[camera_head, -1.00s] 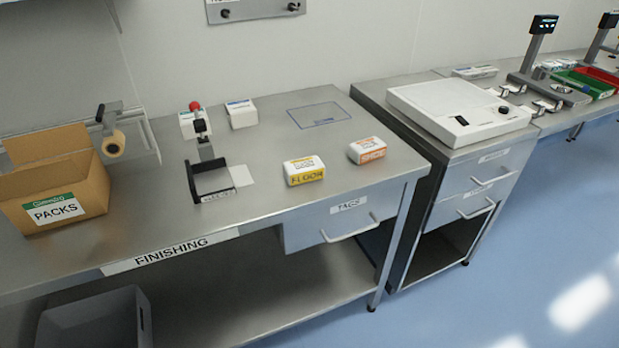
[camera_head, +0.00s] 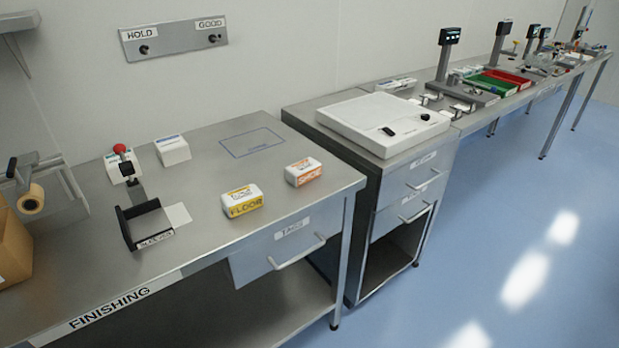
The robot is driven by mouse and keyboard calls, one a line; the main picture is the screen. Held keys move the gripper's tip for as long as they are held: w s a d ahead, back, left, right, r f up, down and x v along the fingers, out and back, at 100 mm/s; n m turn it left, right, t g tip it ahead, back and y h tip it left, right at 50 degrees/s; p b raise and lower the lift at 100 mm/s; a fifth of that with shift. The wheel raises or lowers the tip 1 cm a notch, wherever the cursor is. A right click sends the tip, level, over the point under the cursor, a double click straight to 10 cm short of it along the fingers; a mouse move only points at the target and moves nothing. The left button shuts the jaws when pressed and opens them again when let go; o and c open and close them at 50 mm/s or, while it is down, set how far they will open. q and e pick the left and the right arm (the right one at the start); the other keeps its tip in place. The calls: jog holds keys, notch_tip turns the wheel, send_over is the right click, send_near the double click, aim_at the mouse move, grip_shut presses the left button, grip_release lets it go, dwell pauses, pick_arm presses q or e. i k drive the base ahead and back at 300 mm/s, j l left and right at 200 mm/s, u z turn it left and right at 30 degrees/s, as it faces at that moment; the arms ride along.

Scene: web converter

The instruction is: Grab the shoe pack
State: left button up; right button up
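The shoe pack (camera_head: 303,172) is a small white block with an orange label reading SHOE. It lies on the steel finishing bench (camera_head: 290,214), near the bench's right end. A similar white pack with a yellow FLOOR label (camera_head: 242,201) lies to its left, with a gap between them. Neither of my grippers shows in the head view.
A black stand (camera_head: 143,222) is left of the floor pack. A marked rectangle (camera_head: 252,142) on the bench is empty. A cardboard box (camera_head: 12,248) is at the left edge. A white flat device (camera_head: 383,121) stands right.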

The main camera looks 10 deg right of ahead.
aim_at(299, 173)
jog(key=u, duration=0.25)
jog(key=i+l+u, duration=0.1)
jog(key=l+u, duration=0.25)
jog(key=i+l+u, duration=0.1)
jog(key=l+u, duration=0.55)
